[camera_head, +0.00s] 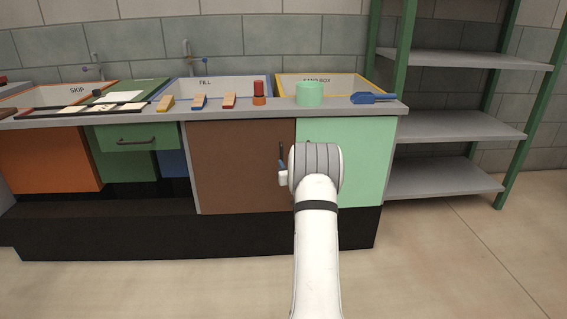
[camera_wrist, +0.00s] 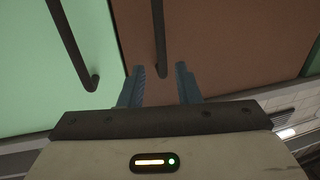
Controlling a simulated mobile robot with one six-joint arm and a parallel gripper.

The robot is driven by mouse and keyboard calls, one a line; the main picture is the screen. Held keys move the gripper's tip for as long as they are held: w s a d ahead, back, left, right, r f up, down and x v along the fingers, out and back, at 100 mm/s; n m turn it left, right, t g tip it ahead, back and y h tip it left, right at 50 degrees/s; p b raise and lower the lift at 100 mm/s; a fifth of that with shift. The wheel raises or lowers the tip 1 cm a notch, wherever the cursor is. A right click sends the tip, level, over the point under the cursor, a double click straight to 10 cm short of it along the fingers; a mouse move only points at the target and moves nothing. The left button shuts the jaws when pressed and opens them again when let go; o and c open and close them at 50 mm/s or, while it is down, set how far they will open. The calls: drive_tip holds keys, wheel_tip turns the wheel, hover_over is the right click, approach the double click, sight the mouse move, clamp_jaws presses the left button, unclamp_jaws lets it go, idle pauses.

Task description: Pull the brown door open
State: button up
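The brown door (camera_head: 236,166) is shut in the front of the counter, left of my arm in the head view. It fills the right of the wrist view (camera_wrist: 225,40). Its dark bar handle (camera_wrist: 158,35) is upright near the edge beside the mint green door. My gripper (camera_wrist: 160,68) is open, with two blue-grey fingers apart, and the handle's end shows between the fingertips. I cannot tell if either finger touches it. In the head view my white wrist hides most of the gripper and the handle.
The mint green door (camera_head: 365,165) with its own dark handle (camera_wrist: 75,45) is right beside the brown one. A green drawer (camera_head: 137,138) is further left. Bricks and a mint cylinder (camera_head: 309,93) stand on the counter (camera_head: 390,108). Grey shelves (camera_head: 445,178) stand at right; floor is clear in front.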

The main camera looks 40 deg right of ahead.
sight(282, 156)
drive_tip(key=b+x, duration=0.2)
drive_tip(key=x, duration=0.5)
drive_tip(key=shift+w, duration=0.1)
clamp_jaws()
idle(0.4)
